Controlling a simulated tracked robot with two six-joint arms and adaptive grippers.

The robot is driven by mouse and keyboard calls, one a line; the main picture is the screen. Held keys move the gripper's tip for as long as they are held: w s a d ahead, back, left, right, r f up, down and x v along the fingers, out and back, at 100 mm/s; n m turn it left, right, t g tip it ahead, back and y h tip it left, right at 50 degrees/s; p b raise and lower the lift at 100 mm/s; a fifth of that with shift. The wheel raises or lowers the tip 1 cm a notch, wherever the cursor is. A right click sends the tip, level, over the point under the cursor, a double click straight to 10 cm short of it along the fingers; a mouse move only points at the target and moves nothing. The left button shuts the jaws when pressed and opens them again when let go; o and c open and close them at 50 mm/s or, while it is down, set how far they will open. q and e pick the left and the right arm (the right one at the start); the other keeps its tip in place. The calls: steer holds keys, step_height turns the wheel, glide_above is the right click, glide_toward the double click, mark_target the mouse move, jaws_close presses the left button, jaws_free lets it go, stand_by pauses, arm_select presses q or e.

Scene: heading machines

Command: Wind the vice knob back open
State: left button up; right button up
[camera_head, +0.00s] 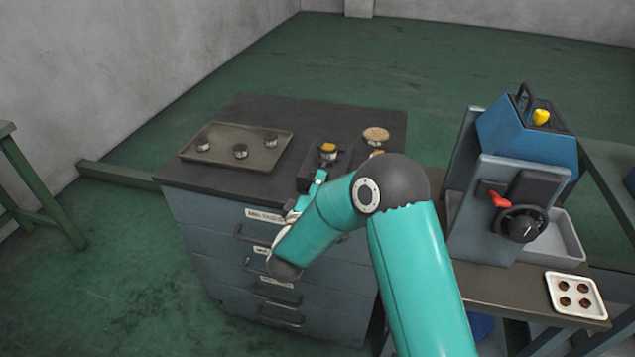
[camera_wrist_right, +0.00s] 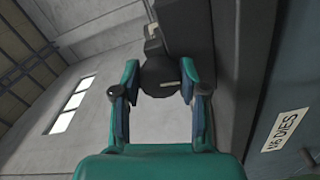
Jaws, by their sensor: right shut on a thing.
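The small dark vice (camera_head: 341,162) sits at the front edge of the cabinet top, with a brass-topped metal piece (camera_head: 328,150) in it. In the head view my right gripper (camera_head: 319,180) reaches up to the front of the vice and hides its knob. In the right wrist view the dark round knob (camera_wrist_right: 159,78) sits between the two fingers of my right gripper (camera_wrist_right: 160,88), which is shut on it. The turn of the knob and the gap of the jaws cannot be made out. My left gripper is not in view.
A tray (camera_head: 225,158) with several dark round pieces lies left on the cabinet top (camera_head: 240,110). A dish of small brass bits (camera_head: 376,135) stands right of the vice. A blue-grey machine (camera_head: 515,185) with a handwheel and a white tray (camera_head: 577,293) are on the right bench.

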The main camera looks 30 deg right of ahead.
steer(key=shift+w+a+f+n, duration=0.1)
steer(key=shift+a+n, duration=0.1)
steer(key=shift+n, duration=0.1)
steer(key=o, duration=1.1)
steer(key=shift+o, duration=0.2)
steer(key=shift+d, duration=0.1)
steer(key=v, duration=1.2)
